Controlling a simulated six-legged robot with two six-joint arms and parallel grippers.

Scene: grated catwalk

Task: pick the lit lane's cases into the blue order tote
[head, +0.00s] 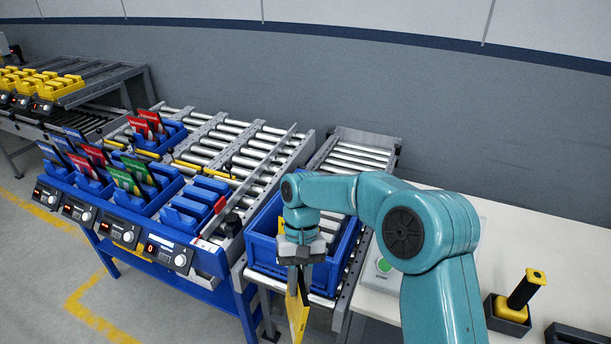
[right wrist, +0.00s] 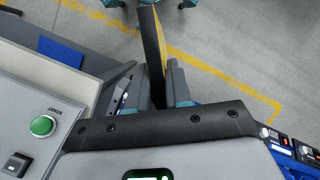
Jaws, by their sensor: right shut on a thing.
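My right gripper (head: 298,270) is shut on a flat yellow case (head: 298,317), which hangs below the fingers in front of the blue order tote (head: 264,252). In the right wrist view the dark face of the held case (right wrist: 150,45) stands up between the fingers. The tote sits on a roller conveyor; my arm hides part of its inside. Blue bins on the lanes hold red cases (head: 88,165), green cases (head: 124,181) and blue cases (head: 52,152). Small displays front the lanes; one display (head: 152,248) shows red digits. I cannot tell which lane is lit. My left gripper is out of view.
A white bench (head: 520,245) at right carries a green button (head: 383,265) and a black-yellow handled tool (head: 525,290). Yellow bins (head: 60,87) stand on a rack at far left. The floor (head: 40,290) at lower left is clear.

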